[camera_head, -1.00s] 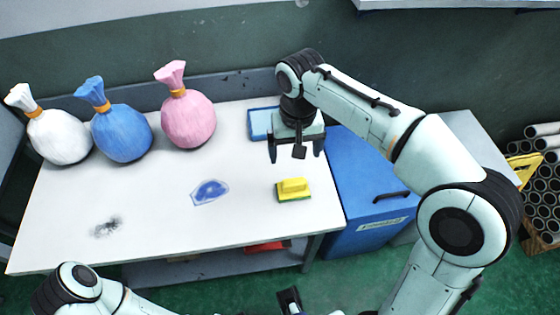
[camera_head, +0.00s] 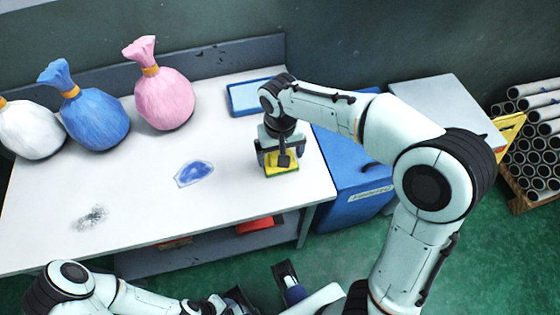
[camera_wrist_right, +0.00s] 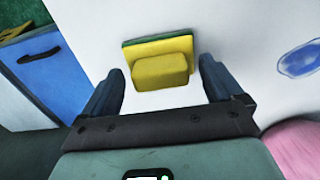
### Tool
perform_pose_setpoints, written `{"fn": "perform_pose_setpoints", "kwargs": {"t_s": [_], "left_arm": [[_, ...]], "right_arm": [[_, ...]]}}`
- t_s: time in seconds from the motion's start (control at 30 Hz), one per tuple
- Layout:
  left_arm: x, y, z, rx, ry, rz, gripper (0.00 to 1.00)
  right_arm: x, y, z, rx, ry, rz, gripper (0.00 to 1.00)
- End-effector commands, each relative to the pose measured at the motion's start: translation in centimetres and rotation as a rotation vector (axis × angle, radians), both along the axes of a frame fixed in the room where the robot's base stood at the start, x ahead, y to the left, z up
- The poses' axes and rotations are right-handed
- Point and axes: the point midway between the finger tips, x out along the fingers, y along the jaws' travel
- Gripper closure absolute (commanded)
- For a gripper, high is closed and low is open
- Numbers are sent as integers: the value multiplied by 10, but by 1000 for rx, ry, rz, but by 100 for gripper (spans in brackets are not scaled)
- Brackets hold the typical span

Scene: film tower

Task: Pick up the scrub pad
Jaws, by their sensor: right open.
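The scrub pad (camera_head: 283,171) is a yellow block with a raised yellow grip and a green underside. It lies on the white table near its right edge. My right gripper (camera_head: 281,163) is open directly above it and partly hides it in the head view. In the right wrist view, the scrub pad (camera_wrist_right: 160,66) sits between the open fingers of my right gripper (camera_wrist_right: 162,70), with a gap on each side. My left gripper (camera_head: 264,292) is low at the bottom of the head view, away from the table, and its jaws are unclear.
White (camera_head: 32,130), blue (camera_head: 95,122) and pink (camera_head: 164,100) tied bags stand at the table's back left. A blue tray (camera_head: 238,107) lies behind my right gripper. A blue smear (camera_head: 194,173) and a dark smudge (camera_head: 90,217) mark the tabletop. A blue bin (camera_head: 352,205) stands right of the table.

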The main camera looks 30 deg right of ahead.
Motion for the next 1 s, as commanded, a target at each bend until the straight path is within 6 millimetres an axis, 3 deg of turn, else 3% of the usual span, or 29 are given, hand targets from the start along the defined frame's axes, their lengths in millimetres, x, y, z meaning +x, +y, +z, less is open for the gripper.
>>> {"fn": "perform_pose_setpoints", "kwargs": {"t_s": [0.1, 0.33, 0.5, 0.83, 1.0], "left_arm": [[1, 0, -2, 0, -3, 0, 57], [1, 0, -1, 0, -3, 0, 57], [1, 0, -2, 0, -2, 0, 57], [0, 0, -1, 0, -2, 0, 57], [0, 0, 1, -1, 2, -1, 57]], "right_arm": [[0, 0, -10, -1, 1, 1, 6], [0, 0, -10, 0, 0, 0, 6], [0, 0, -10, 0, 0, 0, 62], [0, 0, -8, 1, -1, 0, 63], [1, 0, 4, 1, -2, 0, 63]]}}
